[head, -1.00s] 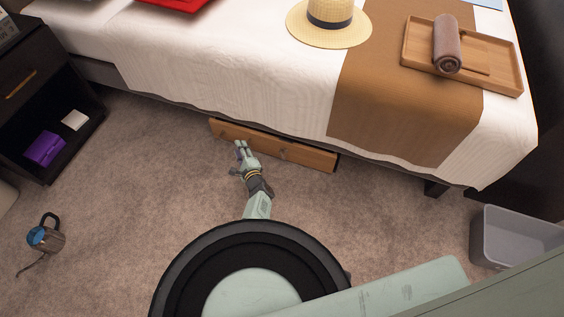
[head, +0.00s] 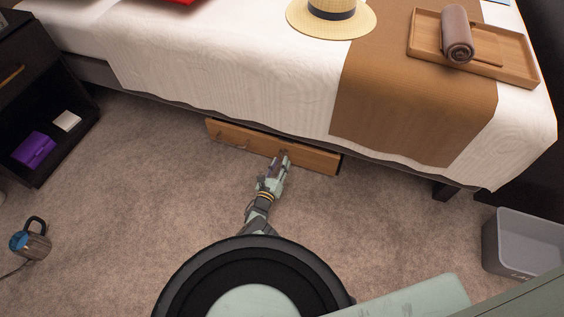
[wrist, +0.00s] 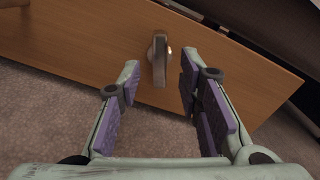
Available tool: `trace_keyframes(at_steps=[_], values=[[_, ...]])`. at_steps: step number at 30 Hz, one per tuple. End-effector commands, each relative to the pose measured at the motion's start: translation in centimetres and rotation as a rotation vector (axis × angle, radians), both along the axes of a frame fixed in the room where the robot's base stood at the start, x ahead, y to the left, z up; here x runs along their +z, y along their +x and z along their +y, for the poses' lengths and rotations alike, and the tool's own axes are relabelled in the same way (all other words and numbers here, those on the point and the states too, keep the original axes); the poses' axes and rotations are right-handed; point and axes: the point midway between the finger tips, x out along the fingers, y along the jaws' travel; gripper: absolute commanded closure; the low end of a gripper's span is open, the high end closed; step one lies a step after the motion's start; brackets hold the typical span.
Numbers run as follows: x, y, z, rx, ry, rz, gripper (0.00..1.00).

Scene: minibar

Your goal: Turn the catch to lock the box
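The box (head: 318,160) is a long wooden box under the bed's edge, its front facing me. In the wrist view its wooden front (wrist: 80,40) fills the upper part. A small metallic catch (wrist: 160,58) stands out from that front, its long side roughly upright in the picture. My gripper (wrist: 160,67) is open, with its purple-padded fingers on either side of the catch in the picture. I see a gap on both sides and cannot tell the depth. In the head view my gripper (head: 281,155) is at the box's right half and hides the catch.
The bed (head: 240,70) overhangs the box. A black nightstand (head: 60,100) with a purple box (head: 34,150) is at the left. A grey bin (head: 515,245) is at the right. The carpet between is clear.

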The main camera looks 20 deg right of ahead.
Motion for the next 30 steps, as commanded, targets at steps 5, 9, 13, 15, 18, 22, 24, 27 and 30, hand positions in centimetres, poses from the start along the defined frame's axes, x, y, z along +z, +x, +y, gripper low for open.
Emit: trace_keyframes(at_steps=[5, 9, 13, 15, 18, 22, 24, 27, 30], values=[[-0.2, 1.8, -1.2, 0.000, 0.000, 0.000, 0.68], [0.0, 2.2, -1.6, 0.000, -0.001, 0.001, 0.68], [0.0, 2.2, -1.6, 0.001, -0.001, 0.001, 0.68], [0.0, 2.2, -1.6, 0.001, -0.001, 0.001, 0.68], [0.0, 2.2, -1.6, 0.001, -0.001, 0.001, 0.72], [0.0, 2.2, -1.5, 0.001, -0.001, 0.001, 0.80], [0.0, 2.2, -1.5, 0.002, 0.000, 0.001, 0.85], [0.0, 2.2, -1.5, 0.002, 0.000, 0.001, 0.92], [0.0, 2.2, -1.5, 0.002, 0.000, 0.001, 0.98]])
